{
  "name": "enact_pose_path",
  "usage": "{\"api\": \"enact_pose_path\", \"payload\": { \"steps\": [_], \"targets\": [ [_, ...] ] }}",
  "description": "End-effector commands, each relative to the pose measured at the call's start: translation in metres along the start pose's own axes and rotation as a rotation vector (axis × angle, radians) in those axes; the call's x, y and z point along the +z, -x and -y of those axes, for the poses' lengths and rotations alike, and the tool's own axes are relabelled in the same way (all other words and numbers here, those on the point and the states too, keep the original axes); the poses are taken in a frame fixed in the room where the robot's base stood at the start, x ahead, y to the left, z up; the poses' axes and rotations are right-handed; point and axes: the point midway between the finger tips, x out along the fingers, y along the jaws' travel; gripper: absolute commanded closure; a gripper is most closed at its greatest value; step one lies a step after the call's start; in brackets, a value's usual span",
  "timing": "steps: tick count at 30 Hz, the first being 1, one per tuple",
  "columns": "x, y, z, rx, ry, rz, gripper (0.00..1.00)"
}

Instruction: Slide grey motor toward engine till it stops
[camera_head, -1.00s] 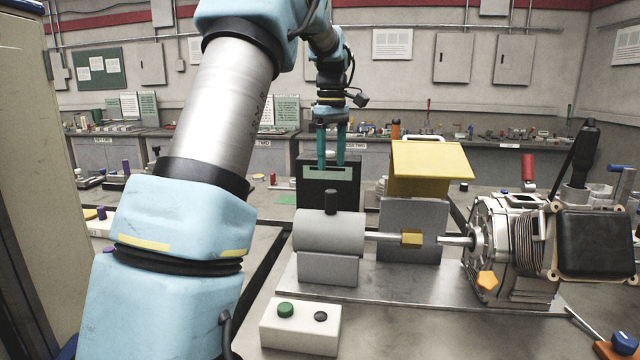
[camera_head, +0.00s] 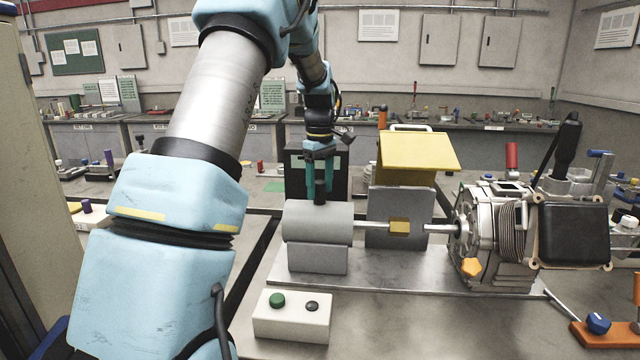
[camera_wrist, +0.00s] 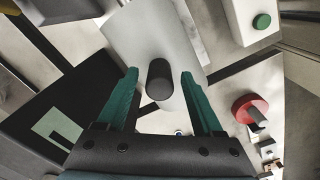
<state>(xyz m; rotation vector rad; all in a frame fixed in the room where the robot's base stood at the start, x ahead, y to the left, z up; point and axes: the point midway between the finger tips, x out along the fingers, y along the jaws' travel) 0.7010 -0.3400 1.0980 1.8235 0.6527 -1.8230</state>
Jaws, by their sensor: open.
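The grey motor (camera_head: 318,224) is a cylinder on a grey block, on a metal base plate (camera_head: 400,268). A dark knob (camera_head: 320,190) stands up from its top. A shaft with a yellow coupling (camera_head: 399,227) points right from the motor toward the engine (camera_head: 500,235), whose own shaft points left; a gap shows between the shafts. My gripper (camera_head: 320,192) is open, pointing down with its green fingers at the knob. In the wrist view, the knob (camera_wrist: 160,80) lies between the open fingers (camera_wrist: 158,84), with space on each side, above the grey motor (camera_wrist: 150,35).
A white box (camera_head: 292,318) with a green and a black button stands in front of the motor. A grey upright plate (camera_head: 385,205) and a yellow lid (camera_head: 418,152) stand behind the shaft. A black box (camera_head: 335,172) stands behind the motor.

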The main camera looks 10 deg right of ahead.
Motion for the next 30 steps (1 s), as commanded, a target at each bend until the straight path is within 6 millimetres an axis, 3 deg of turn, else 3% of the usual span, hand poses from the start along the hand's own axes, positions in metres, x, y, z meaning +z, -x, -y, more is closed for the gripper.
{"api": "enact_pose_path", "payload": {
  "steps": [7, 24, 30],
  "targets": [
    [-0.0001, -0.0006, 0.0000, 0.000, 0.000, 0.000, 0.34],
    [-0.0002, -0.0003, 0.0002, -0.001, 0.000, 0.000, 0.98],
    [-0.0002, -0.0002, 0.0003, -0.001, 0.000, 0.000, 1.00]
  ]
}}
